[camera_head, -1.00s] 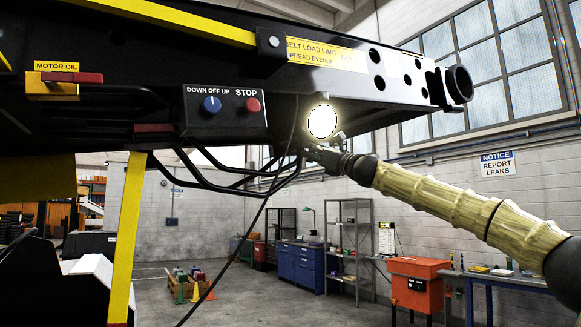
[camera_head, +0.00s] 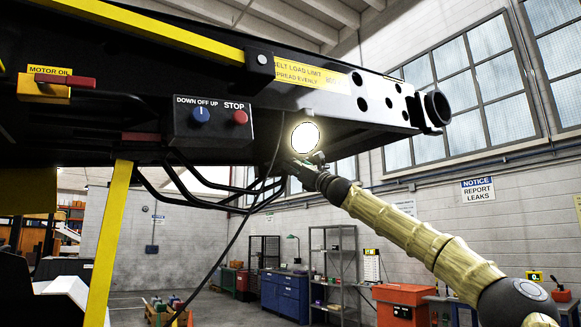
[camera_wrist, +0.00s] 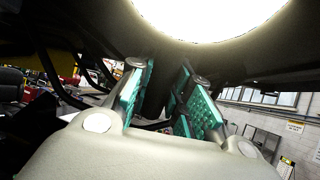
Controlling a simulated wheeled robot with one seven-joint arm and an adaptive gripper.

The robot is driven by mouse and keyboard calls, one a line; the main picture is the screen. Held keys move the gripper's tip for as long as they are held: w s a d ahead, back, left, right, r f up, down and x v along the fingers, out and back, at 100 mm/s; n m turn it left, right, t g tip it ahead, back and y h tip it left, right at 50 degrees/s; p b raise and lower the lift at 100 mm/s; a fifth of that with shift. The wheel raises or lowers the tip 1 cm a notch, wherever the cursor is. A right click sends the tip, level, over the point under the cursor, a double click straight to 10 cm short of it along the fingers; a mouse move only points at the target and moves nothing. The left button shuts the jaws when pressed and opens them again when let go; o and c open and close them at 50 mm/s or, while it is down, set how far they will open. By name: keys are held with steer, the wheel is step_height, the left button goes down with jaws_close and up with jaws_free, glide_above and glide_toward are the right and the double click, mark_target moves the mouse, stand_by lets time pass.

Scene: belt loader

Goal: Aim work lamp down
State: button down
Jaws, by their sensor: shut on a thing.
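The work lamp (camera_head: 305,138) hangs under the belt loader's black frame, lit, with its bright round face turned toward my head camera. In the wrist view the glowing lamp face (camera_wrist: 210,12) fills the top middle. My gripper (camera_head: 305,165) is just below the lamp, at the end of my raised arm. In the wrist view my gripper (camera_wrist: 168,100) shows teal-padded fingers closed on a dark part below the lamp face. That part is in shadow, so its exact shape is hard to tell.
A control box (camera_head: 212,122) with a blue knob and a red stop button is left of the lamp. Black bars (camera_head: 215,192) and a hanging cable (camera_head: 236,240) lie below and left of my gripper. A yellow post (camera_head: 108,245) stands at left.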

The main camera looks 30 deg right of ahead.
steer(key=shift+d, duration=0.1)
steer(key=c, duration=1.3)
jaws_free()
steer(key=shift+d, duration=0.15)
steer(key=shift+a, duration=0.2)
steer(key=v, duration=1.2)
steer(key=shift+d+f, duration=0.1)
steer(key=shift+d, duration=0.1)
